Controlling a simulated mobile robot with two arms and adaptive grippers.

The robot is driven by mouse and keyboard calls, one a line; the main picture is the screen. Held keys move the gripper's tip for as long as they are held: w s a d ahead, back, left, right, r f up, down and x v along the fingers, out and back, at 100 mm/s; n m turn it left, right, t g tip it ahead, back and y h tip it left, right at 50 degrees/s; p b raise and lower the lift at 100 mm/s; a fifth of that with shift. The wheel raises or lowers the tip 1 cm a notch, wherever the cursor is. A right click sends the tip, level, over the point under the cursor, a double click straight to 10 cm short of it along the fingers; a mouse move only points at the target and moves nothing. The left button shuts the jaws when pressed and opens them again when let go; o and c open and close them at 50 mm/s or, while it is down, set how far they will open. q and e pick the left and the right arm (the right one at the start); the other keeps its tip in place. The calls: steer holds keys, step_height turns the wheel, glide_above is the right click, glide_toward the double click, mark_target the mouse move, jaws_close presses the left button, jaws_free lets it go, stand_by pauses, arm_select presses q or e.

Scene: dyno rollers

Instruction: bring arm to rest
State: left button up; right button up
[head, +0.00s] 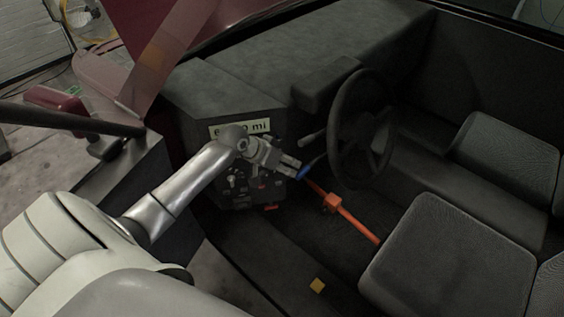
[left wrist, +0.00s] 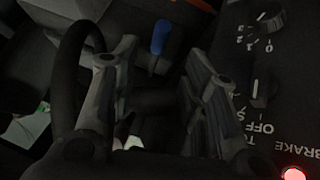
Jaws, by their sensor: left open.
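My left gripper (head: 291,166) is inside the car cabin, between the dash side panel and the steering wheel. In the left wrist view its two fingers (left wrist: 150,95) stand apart with a gap between them, and I see nothing held. A blue-tipped lever (head: 304,172) shows just beyond the fingertips in the head view. In the left wrist view the blue tip (left wrist: 161,37) lies ahead, between the fingers in the picture; I cannot tell whether they touch it. My right gripper is in neither view.
The steering wheel (head: 362,128) is close right of the gripper. An orange bar (head: 344,212) slants across the footwell. A panel with knobs (head: 245,185) lies under my left wrist; its dials (left wrist: 266,48) show close by. Seats (head: 450,258) fill the right.

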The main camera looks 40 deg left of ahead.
arm_select(q)
steer(key=shift+v, duration=0.9)
steer(key=s+f+g+y, duration=0.1)
steer(key=s+f, duration=0.4)
steer(key=f, duration=0.5)
steer(key=s+f+n+g+y, duration=0.1)
steer(key=s+f, duration=0.5)
steer(key=f, duration=0.5)
steer(key=s+f+g+y, duration=0.1)
steer(key=s+f, duration=0.4)
steer(key=f, duration=0.5)
steer(key=s+d+f+m+g, duration=0.1)
steer(key=s+d+f, duration=0.2)
steer(key=s, duration=0.7)
steer(key=s+d+f+m+g+b, duration=0.1)
steer(key=s+d+f, duration=0.3)
steer(key=s+f, duration=0.3)
steer(key=s+d+f+m+g, duration=0.1)
steer(key=s+d+f, duration=0.3)
steer(key=s, duration=0.9)
steer(key=shift+f+b, duration=0.3)
steer(key=shift+f, duration=0.35)
